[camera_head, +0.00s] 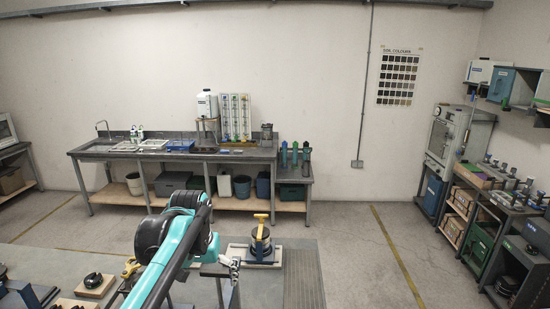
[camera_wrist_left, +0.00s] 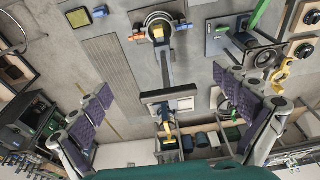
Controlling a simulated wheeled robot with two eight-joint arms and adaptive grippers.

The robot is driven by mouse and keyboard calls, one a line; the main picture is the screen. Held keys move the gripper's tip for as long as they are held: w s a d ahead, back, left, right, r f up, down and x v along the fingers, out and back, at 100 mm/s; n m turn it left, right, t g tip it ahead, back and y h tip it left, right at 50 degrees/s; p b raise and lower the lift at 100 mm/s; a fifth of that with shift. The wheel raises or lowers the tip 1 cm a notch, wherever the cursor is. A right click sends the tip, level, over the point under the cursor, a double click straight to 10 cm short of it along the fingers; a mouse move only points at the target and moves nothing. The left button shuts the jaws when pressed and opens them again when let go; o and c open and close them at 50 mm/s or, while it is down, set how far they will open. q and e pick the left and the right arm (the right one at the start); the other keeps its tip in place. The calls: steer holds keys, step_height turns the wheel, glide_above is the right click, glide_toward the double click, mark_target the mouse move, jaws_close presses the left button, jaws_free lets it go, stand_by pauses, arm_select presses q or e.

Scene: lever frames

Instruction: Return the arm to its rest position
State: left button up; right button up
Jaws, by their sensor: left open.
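My left arm (camera_head: 172,255) is teal and black and rises from the bottom of the head view, bending over the bench. My left gripper (camera_head: 231,267) hangs at its end, just left of a round dark fixture (camera_head: 260,246) with a yellow handle. In the left wrist view, the two purple-padded fingers of this gripper (camera_wrist_left: 168,108) are wide apart with nothing held. Between and beyond them are a grey bar (camera_wrist_left: 167,70) and a round ringed fixture with a yellow part (camera_wrist_left: 159,33). My right gripper is in neither view.
The near bench (camera_head: 60,262) carries round black parts on wooden bases (camera_head: 95,285) at the left. A yellow-handled part (camera_head: 131,266) lies beside my arm. A sink bench (camera_head: 225,155) stands at the back wall, and shelving (camera_head: 480,225) at the right. Open floor (camera_head: 365,250) lies between.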

arm_select(q)
steer(key=s+f+t+b, duration=0.2)
steer(key=s+f+b, duration=0.6)
steer(key=f, duration=0.7)
steer(key=s+f+t+b, duration=0.3)
steer(key=s+f+b, duration=0.6)
steer(key=f, duration=0.6)
steer(key=shift+s, duration=0.75)
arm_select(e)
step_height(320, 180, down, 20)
arm_select(q)
steer(key=shift+a+f, duration=0.1)
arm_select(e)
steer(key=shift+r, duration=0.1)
